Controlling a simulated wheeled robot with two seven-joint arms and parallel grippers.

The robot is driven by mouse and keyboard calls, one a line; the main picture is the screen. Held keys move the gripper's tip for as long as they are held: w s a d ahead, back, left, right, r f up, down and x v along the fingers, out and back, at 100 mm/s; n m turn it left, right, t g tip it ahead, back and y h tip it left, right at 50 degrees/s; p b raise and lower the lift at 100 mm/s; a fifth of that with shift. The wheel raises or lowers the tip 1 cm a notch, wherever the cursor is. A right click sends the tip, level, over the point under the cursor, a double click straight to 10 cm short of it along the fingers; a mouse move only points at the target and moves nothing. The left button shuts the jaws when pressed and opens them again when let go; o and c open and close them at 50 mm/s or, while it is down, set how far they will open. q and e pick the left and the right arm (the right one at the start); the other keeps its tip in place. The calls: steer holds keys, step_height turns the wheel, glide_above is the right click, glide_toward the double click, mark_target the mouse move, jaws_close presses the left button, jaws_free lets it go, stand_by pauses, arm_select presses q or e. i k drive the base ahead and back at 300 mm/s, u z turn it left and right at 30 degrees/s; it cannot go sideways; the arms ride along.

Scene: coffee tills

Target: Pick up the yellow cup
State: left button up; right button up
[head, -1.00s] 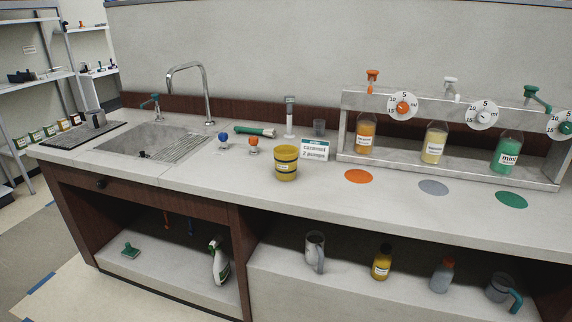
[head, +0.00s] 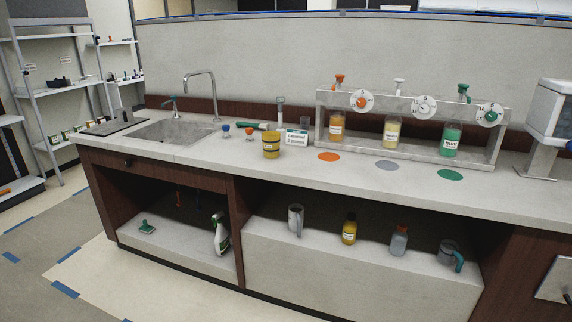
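The yellow cup (head: 271,145) stands upright on the grey counter, in the middle of the head view. It has dark bands and a small pale label. It stands just left of a small white sign (head: 296,138) that seems to read caramel, 2 pumps. Nothing touches the cup from the front. Neither of my grippers shows in the head view.
A sink (head: 172,131) with a tall tap lies left. Orange and blue knobbed tools (head: 249,132) and a green-handled tool (head: 250,125) lie near the cup. A syrup rack (head: 420,152) with bottles stands right, behind coloured discs (head: 329,157). Mugs and bottles sit on the lower shelf (head: 350,262).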

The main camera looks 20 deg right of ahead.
mark_target(271, 139)
steer(key=z, duration=1.1)
steer(key=i, duration=1.1)
steer(key=u, duration=0.3)
